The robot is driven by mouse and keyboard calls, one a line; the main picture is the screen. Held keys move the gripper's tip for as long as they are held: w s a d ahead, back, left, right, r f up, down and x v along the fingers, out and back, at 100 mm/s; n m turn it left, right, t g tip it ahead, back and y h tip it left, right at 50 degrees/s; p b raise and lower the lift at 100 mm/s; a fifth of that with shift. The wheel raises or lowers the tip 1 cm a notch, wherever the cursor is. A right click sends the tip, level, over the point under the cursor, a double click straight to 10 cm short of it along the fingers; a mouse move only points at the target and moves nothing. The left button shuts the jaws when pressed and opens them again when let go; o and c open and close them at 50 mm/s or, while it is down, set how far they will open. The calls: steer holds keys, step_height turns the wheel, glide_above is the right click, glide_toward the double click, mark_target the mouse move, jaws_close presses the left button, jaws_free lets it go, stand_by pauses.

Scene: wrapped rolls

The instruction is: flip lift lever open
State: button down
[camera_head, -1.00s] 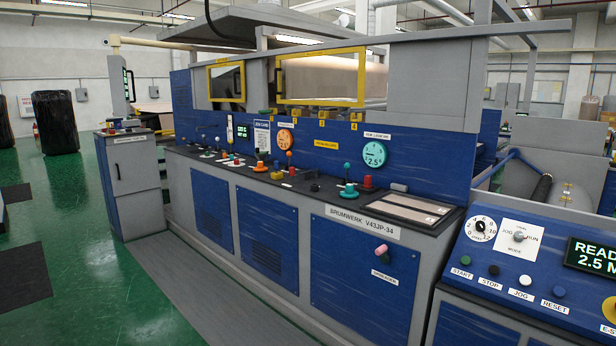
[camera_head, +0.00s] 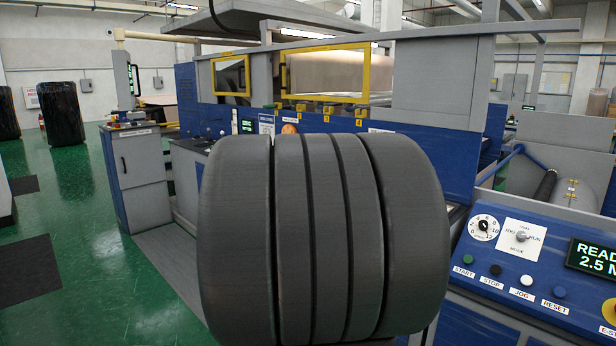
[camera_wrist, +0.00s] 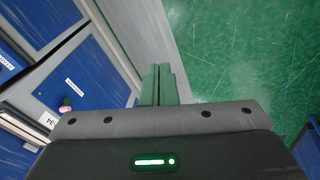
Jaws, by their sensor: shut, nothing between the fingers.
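In the wrist view my gripper (camera_wrist: 160,72) is shut and empty, its two green-grey fingers together. It is over the grey floor strip (camera_wrist: 150,25) beside the machine, near the green floor. A short lever with a pink knob (camera_wrist: 65,105) sticks out from a blue front panel (camera_wrist: 105,75), to the left of my fingers and apart from them. In the head view the lever and my gripper are hidden behind my arm.
The grey and blue machine (camera_head: 435,75) fills the middle. A control desk (camera_head: 510,290) with a dial and buttons is at the right. A grey cabinet (camera_head: 135,175) stands at the left. Green floor (camera_head: 75,220) is open at the left.

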steer(key=w+a+r+n+g+h+p, duration=0.1)
steer(key=w+r+n+g+h+p, duration=0.2)
steer(key=w+r+n+g, duration=0.2)
steer(key=w+r, duration=0.3)
steer(key=r, duration=0.1)
steer(key=shift+w+a, duration=0.2)
steer(key=shift+a, duration=0.15)
